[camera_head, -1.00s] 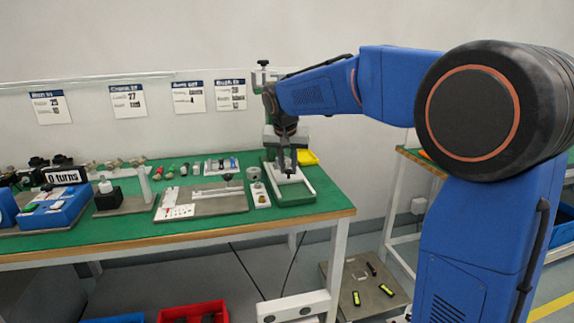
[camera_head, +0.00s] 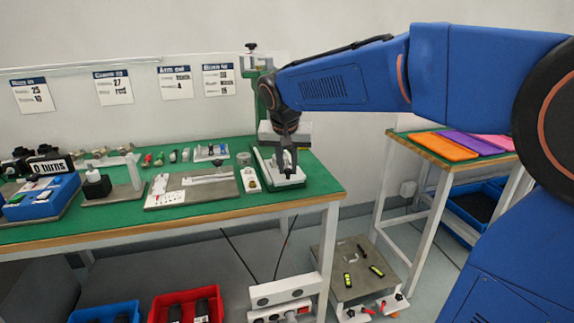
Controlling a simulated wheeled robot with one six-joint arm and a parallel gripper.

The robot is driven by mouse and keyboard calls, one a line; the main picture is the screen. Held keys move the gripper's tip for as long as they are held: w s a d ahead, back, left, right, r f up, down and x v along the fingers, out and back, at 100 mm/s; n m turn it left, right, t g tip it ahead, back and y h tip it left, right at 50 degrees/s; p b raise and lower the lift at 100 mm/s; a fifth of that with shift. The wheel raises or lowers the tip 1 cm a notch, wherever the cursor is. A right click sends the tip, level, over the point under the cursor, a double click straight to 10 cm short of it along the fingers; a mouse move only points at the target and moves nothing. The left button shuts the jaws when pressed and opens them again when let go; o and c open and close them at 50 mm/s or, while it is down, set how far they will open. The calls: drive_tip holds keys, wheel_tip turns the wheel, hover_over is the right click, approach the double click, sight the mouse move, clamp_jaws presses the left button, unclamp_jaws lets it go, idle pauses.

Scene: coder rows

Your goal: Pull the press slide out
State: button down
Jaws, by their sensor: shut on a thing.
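The press stands at the back right of the green bench, with a green column (camera_head: 262,105) and a dark knob on top. Its white slide (camera_head: 290,180) lies in a green-edged base (camera_head: 262,172) at the bench's right end. My gripper (camera_head: 288,172) points down over the slide with its fingers low at it. The fingers are shut on a part of the slide; the grip itself is small and partly hidden by the fingers.
Left of the press are a narrow white block (camera_head: 250,180) and a grey plate (camera_head: 190,192) with white parts. A second table (camera_head: 440,150) with coloured trays stands at the right. Red (camera_head: 185,304) and blue bins are on the floor below.

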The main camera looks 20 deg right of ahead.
drive_tip(key=c, duration=1.6)
unclamp_jaws()
drive_tip(key=v, duration=1.7)
drive_tip(key=shift+s+r, duration=0.15)
drive_tip(key=shift+s, duration=0.05)
drive_tip(key=s+d+f+n, duration=0.1)
drive_tip(key=s+d+f, duration=0.2)
drive_tip(key=s+f, duration=0.5)
drive_tip(key=s+d+f+n+y, duration=0.1)
drive_tip(key=s+d+f+n, duration=0.1)
drive_tip(key=s+f, duration=0.6)
drive_tip(key=s+d+f+n, duration=0.1)
drive_tip(key=s+d+f, duration=0.4)
drive_tip(key=s+f, duration=0.4)
drive_tip(key=shift+s+d+f+t+y, duration=0.1)
drive_tip(key=shift+f+t+y, duration=0.3)
drive_tip(key=shift+f, duration=0.5)
